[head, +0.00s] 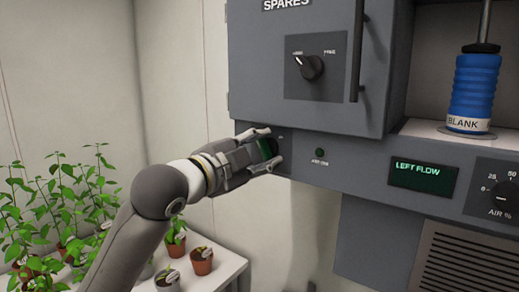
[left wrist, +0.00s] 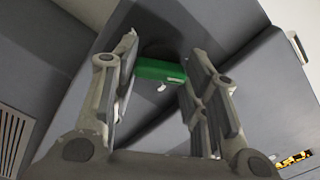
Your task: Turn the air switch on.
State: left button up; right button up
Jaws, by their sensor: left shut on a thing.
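The air switch shows in the left wrist view as a green bar (left wrist: 158,70) with a small white mark, in front of a dark rounded part on the grey panel. In the head view a bit of its green (head: 265,148) shows between the fingers. My left gripper (head: 270,150) is at the panel's left end, shut on the switch with one finger on each side. In the left wrist view the gripper (left wrist: 165,88) frames it. Any label behind the gripper is hidden. A small dark green lamp (head: 320,152), labelled "AIR ON", sits right of the gripper. My right gripper is out of view.
A grey SPARES cabinet (head: 262,75) with a black knob (head: 308,67) and a long handle (head: 358,50) is just above. Right are a LEFT FLOW display (head: 422,179), an AIR % dial (head: 502,195) and a blue cylinder (head: 475,88). Potted plants (head: 200,262) stand below left.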

pick_arm(q)
jog(key=m+p, duration=0.1)
jog(key=m, duration=0.2)
jog(key=shift+a, duration=0.1)
jog(key=m+p, duration=0.2)
jog(key=m, duration=0.1)
jog(key=shift+r+m, duration=0.1)
jog(key=shift+m, duration=0.2)
jog(key=m+p, duration=0.2)
jog(key=m, duration=0.2)
jog(key=shift+p, duration=0.35)
jog(key=shift+f+m+p, duration=0.15)
jog(key=shift+m+p, duration=0.4)
jog(key=shift+m, duration=0.45)
jog(key=shift+f+m+p, duration=0.1)
jog(key=shift+m+p, duration=0.45)
jog(key=shift+m, duration=0.45)
jog(key=o, duration=0.7)
jog(key=shift+o, duration=0.2)
jog(key=v, duration=1.2)
